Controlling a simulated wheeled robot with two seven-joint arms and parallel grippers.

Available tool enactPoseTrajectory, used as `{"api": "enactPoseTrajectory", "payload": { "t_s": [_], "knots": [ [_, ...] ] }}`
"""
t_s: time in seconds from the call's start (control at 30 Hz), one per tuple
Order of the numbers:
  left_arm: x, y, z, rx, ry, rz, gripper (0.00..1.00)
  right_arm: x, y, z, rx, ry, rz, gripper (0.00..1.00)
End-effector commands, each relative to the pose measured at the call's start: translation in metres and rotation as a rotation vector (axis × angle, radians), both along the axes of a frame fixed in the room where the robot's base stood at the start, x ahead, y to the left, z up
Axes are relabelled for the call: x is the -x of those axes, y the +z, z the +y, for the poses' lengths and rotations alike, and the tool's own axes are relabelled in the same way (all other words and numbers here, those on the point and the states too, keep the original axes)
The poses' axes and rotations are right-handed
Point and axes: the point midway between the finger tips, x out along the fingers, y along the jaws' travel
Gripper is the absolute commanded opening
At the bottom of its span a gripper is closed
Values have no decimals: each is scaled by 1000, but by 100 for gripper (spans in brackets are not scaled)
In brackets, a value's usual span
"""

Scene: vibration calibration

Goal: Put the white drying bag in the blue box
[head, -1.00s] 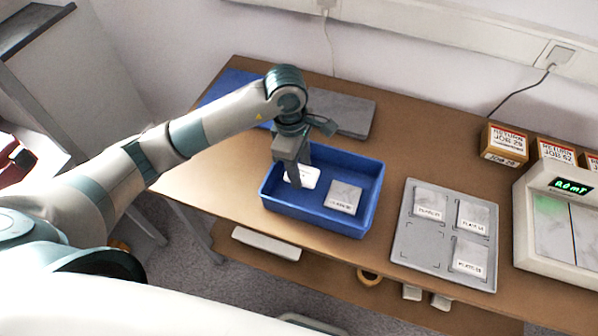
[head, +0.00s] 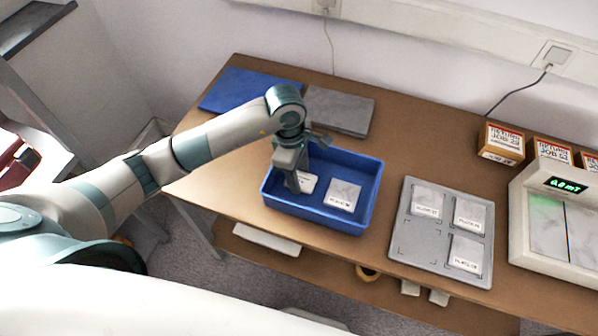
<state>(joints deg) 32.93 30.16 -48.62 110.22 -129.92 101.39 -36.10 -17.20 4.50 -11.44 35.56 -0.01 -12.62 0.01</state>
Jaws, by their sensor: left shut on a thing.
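The blue box (head: 345,222) stands open on the wooden table. A grey square plate (head: 343,196) with a label lies in it. The white drying bag (head: 308,183) is in the left part of the box, partly hidden behind my left gripper (head: 297,186). My left gripper points down into the box and is shut on the white drying bag. I cannot tell whether the bag touches the box floor. My right gripper is not in view.
A grey tray (head: 408,254) with several labelled plates lies right of the box. A meter device (head: 545,250) and small boxes (head: 501,143) stand farther right. A grey slab (head: 340,110) and a blue sheet (head: 235,88) lie behind.

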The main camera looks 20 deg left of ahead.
Motion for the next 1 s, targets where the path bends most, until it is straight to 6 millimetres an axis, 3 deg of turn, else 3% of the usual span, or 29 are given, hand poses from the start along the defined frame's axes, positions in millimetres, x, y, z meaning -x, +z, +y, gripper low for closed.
{"api": "enactPoseTrajectory", "payload": {
  "t_s": [0.27,0.3,0.37,0.4,0.87,1.0],
  "knots": [
    [0,-4,0,0,0,-1,21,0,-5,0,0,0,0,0],
    [0,-4,0,0,0,-1,45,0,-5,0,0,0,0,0],
    [0,-3,0,0,1,0,60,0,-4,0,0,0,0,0],
    [0,-3,0,0,1,0,62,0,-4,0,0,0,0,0],
    [0,2,0,0,0,0,62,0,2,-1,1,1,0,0],
    [-1,14,2,1,-1,-4,62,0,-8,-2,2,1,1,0]
  ]
}}
